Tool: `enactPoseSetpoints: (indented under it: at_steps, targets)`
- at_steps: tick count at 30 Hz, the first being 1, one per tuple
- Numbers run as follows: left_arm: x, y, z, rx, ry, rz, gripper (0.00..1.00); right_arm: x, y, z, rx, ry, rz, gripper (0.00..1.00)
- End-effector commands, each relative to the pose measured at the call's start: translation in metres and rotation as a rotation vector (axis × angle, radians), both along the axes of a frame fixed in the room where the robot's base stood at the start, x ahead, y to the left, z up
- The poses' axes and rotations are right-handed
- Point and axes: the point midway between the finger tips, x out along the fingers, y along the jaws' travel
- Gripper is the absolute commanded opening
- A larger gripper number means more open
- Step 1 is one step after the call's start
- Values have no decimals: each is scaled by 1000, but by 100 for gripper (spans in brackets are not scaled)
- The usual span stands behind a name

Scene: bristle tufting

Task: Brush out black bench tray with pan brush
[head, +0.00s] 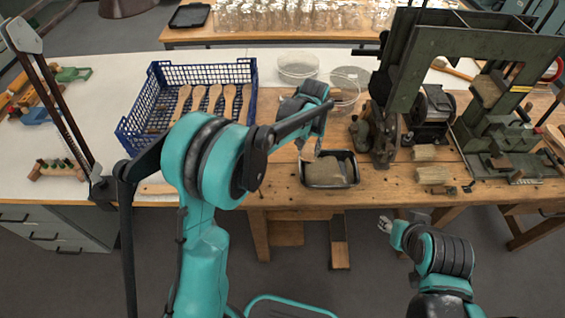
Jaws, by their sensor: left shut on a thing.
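The black bench tray (355,178) sits on the wooden bench near its front edge, with a tan-brown layer covering its floor. My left gripper (308,138) is above the tray's back left corner, pointing down and shut on the pan brush (309,152). Only a small tan part of the brush shows; my arm and gripper hide the rest, and I cannot tell whether it touches the tray. My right gripper (385,225) is low in front of the bench, apart from the tray, and looks open and empty.
A blue crate (205,73) with several wooden brush blanks stands to the left. Clear round dishes (298,66) are behind the tray. Green machines (420,60) and pale bristle bundles (433,175) stand to the right. Bare bench lies just right of the tray.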

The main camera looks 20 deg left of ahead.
Motion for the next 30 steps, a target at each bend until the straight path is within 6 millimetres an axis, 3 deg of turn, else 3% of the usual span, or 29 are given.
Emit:
enactPoseSetpoints:
  at_steps: [3,9,14,30]
  targets:
    - [25,-31,-5,0,0,-2,9,0,0,0,0,0,0,40]
    - [41,-54,-10,0,-1,1,9,0,0,0,0,0,0,40]
    - [42,-56,-20,0,-1,2,9,0,0,0,0,0,0,40]
    - [42,-55,-80,0,-1,2,9,0,0,0,0,0,0,40]
